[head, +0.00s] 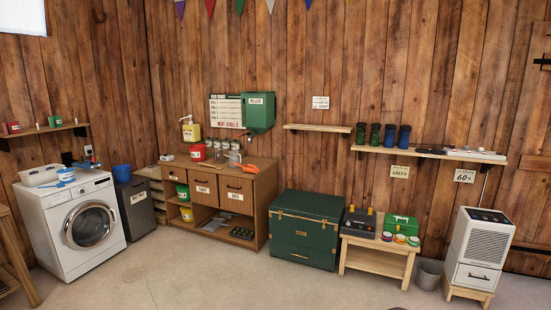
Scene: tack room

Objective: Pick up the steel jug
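A small greyish jug-like vessel (235,158), which looks like the steel jug, stands upright on top of the wooden cabinet (262,187) against the back wall. It is small in the head view, so its handle and spout are hard to make out. A red tub (198,153) and several jars (217,155) stand to its left and behind it. Neither of my grippers is in view.
A washing machine (80,220) stands at the left, a green trunk (305,228) right of the cabinet. Further right are a low wooden bench (378,262), a grey bin (428,274) and a white dehumidifier (480,245). The concrete floor (220,285) in front is mostly clear.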

